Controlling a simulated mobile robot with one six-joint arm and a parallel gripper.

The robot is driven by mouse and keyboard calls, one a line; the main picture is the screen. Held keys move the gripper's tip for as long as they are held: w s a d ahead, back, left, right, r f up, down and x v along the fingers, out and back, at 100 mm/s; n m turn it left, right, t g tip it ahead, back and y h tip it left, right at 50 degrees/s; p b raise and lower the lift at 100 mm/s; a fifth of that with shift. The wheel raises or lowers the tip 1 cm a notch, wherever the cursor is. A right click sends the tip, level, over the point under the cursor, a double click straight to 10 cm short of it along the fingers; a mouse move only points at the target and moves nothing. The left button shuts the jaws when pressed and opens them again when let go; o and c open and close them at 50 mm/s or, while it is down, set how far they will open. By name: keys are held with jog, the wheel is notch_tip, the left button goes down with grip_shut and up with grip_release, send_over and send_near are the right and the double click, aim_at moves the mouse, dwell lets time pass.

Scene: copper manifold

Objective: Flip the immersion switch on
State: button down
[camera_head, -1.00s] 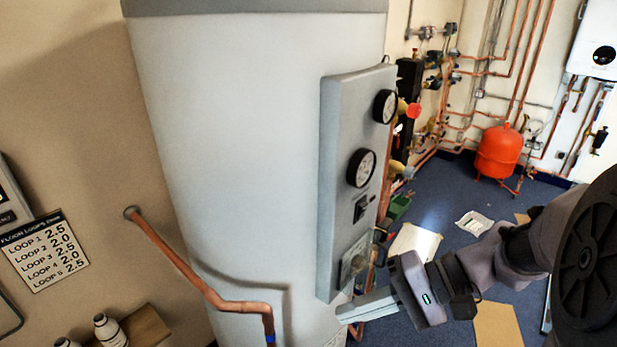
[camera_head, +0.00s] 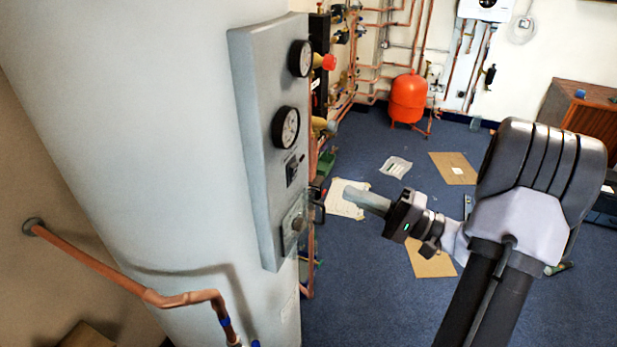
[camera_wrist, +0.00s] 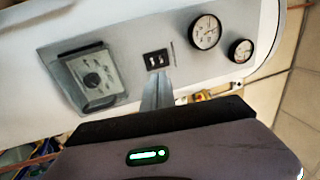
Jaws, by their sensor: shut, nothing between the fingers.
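The immersion switch (camera_head: 292,172) is a small black rocker on the grey panel (camera_head: 251,140) fixed to the white cylinder. It sits below two round gauges and above a square dial. In the wrist view the switch (camera_wrist: 156,60) shows two pale marks; I cannot tell which way it is set. My gripper (camera_head: 352,193) is shut and empty, right of the panel and apart from it in the head view. In the wrist view its closed fingertips (camera_wrist: 158,84) point toward the panel, with the switch just beyond them.
The gauges (camera_head: 286,128) and the dial box (camera_head: 293,226) stand out from the panel near the switch. A copper pipe (camera_head: 183,299) runs along the cylinder's lower front. Papers and cardboard (camera_head: 430,262) lie on the blue floor, and a red vessel (camera_head: 407,98) stands behind.

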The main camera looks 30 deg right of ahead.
aim_at(295, 170)
jog(key=b+x, duration=0.1)
jog(key=x, duration=1)
